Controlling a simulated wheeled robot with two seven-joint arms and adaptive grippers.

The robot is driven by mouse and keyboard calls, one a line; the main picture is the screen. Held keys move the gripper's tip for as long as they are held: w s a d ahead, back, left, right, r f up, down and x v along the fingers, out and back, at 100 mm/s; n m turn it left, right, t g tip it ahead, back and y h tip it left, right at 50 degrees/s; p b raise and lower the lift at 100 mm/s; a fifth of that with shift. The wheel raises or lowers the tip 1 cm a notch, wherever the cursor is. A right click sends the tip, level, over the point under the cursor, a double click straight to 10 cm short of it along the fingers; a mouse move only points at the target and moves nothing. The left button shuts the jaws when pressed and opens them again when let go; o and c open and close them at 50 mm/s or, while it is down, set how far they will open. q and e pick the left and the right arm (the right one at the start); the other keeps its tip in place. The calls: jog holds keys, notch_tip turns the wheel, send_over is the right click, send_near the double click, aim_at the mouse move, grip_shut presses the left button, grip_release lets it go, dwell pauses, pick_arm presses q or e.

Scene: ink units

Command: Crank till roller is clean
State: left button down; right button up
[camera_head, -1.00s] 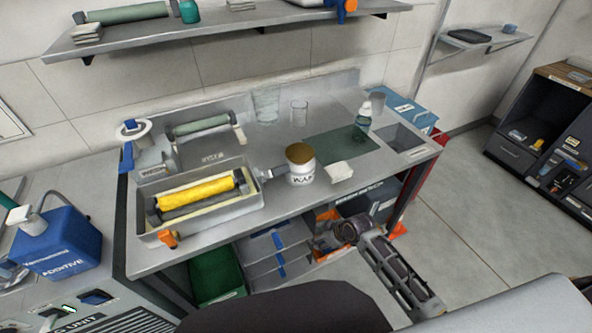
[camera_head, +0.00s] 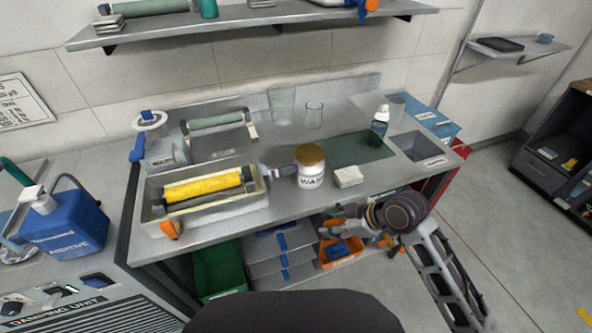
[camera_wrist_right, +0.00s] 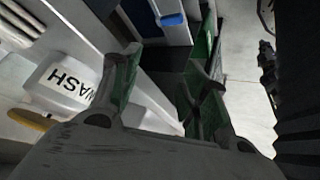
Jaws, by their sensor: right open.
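A yellow roller (camera_head: 203,186) lies in a grey metal tray (camera_head: 232,207) on the steel bench, and yellow covers its surface. A grey crank-like part (camera_head: 284,171) sticks out from the tray's right side, beside the white WASH jar (camera_head: 311,175) with a gold lid. My right gripper (camera_head: 345,212) is in front of the bench's front edge, right of the tray and apart from the roller. In the right wrist view its fingers (camera_wrist_right: 165,85) are spread with nothing between them, and the WASH jar (camera_wrist_right: 68,78) shows at left. My left gripper is out of view.
A second, grey-green roller (camera_head: 217,122) stands behind the tray. Below are a green bin (camera_head: 218,270) and an orange bin (camera_head: 338,254). An orange clamp (camera_head: 171,229) sits at the tray's front left.

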jog(key=w+r+n+y, duration=0.1)
jog(key=w+r+n, duration=0.1)
jog(key=r, duration=0.3)
jog(key=w+r+n+y, duration=0.2)
jog(key=w+r+n, duration=0.1)
jog(key=r+n, duration=0.2)
jog(key=w+r+n+g+y, duration=0.1)
jog(key=w+r+n+y, duration=0.1)
jog(key=r+n, duration=0.2)
notch_tip(320, 180, up, 3)
jog(key=shift+w+a+r, duration=0.1)
jog(key=shift+w+a, duration=0.1)
jog(key=shift+w, duration=0.05)
jog(key=shift+a, duration=0.1)
